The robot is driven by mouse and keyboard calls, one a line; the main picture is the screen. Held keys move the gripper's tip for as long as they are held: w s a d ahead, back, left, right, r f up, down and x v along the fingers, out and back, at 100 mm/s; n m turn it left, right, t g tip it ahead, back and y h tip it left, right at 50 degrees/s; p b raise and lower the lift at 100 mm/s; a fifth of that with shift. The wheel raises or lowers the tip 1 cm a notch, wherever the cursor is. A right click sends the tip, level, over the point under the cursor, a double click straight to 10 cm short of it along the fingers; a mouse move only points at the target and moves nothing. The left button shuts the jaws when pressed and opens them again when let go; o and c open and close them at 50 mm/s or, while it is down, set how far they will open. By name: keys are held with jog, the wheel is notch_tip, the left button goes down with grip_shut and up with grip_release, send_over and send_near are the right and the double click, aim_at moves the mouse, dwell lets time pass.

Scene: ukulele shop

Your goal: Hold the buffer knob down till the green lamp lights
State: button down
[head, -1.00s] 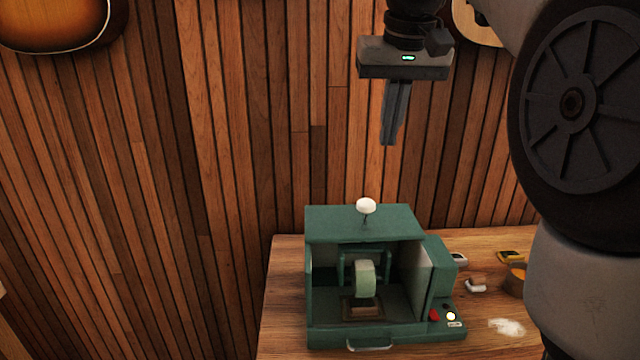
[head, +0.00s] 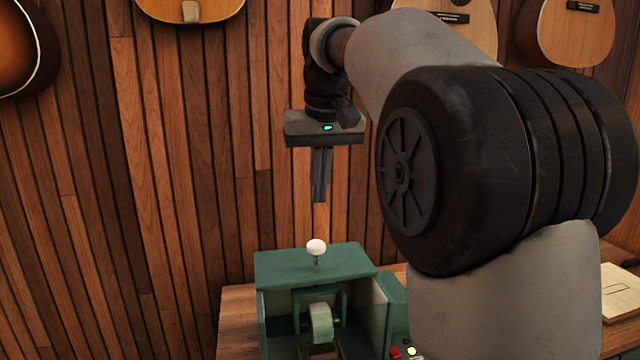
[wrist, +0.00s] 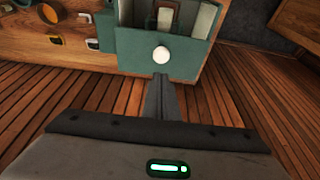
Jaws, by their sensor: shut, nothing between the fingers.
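The buffer is a green box (head: 285,268) with an open front, standing on the wooden bench. Its white round knob (head: 316,247) sits on a thin stem on top and stands up. The wrist view also shows the knob (wrist: 161,54), just beyond my fingertips. My gripper (head: 319,200) is shut and empty, pointing down above the knob with a clear gap. I see no green lamp lit on the buffer.
Guitars (head: 566,32) hang on the slatted wall behind. My arm hides the bench to the right of the buffer.

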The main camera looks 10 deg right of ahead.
aim_at(316, 241)
jog(key=x, duration=0.2)
jog(key=b+x, duration=0.1)
jog(key=x, duration=0.2)
jog(key=s+x, duration=0.1)
jog(key=x, duration=0.2)
jog(key=shift+f+b, duration=0.1)
jog(key=shift+b, duration=0.2)
jog(key=shift+f, duration=0.5)
